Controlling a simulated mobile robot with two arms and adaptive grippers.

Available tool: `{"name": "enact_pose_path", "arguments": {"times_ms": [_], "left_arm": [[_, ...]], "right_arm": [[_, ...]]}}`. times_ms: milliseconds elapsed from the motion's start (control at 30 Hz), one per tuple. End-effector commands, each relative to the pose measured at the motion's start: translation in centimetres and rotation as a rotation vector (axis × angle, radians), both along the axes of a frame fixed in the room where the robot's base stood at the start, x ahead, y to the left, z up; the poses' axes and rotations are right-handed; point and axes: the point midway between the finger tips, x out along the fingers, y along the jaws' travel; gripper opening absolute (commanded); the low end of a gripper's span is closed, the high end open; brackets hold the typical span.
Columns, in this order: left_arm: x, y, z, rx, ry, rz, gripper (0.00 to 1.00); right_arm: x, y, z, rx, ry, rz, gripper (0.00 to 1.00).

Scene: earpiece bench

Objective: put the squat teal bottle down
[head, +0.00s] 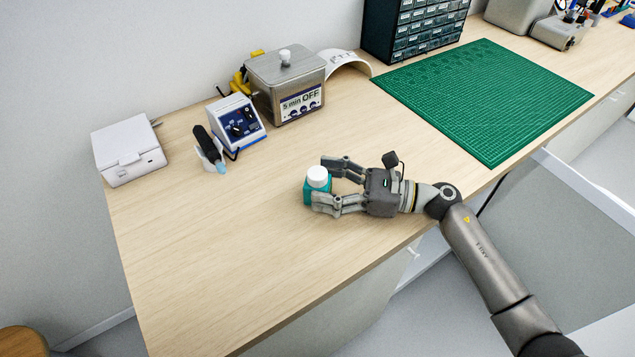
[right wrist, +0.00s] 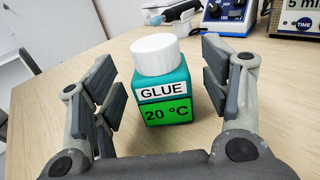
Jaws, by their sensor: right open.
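The squat teal bottle (head: 316,187) stands upright on the wooden bench, with a white cap. In the right wrist view the bottle (right wrist: 162,85) shows a label reading "GLUE" and a green panel reading "20 °C". My right gripper (head: 322,184) is open around it, one finger on each side. In the right wrist view there is a clear gap between the bottle and each finger of the gripper (right wrist: 155,78). My left gripper is in neither view.
The bench top (head: 210,240) is bare left of and in front of the bottle. Behind stand a white box (head: 128,152), a blue-and-white control unit (head: 236,122) with a handpiece (head: 207,147), and a metal bath (head: 285,85). A green cutting mat (head: 485,95) lies to the right.

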Motion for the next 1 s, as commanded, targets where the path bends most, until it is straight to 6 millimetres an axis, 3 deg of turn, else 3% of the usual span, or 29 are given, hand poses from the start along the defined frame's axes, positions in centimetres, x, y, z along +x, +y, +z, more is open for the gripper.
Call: {"name": "enact_pose_path", "arguments": {"times_ms": [133, 400, 867, 1000], "left_arm": [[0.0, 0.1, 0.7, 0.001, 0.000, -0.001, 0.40], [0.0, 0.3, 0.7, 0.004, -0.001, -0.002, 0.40], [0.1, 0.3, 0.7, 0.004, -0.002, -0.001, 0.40], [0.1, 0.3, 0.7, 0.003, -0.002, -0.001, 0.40]], "right_arm": [[0.4, 1.7, 0.2, 0.001, 0.001, -0.002, 0.70], [0.4, 1.9, 0.0, 0.000, 0.000, -0.001, 0.70], [0.4, 1.9, 0.1, 0.001, 0.000, -0.001, 0.12], [0.4, 1.9, 0.1, 0.001, 0.000, -0.002, 0.10]]}}
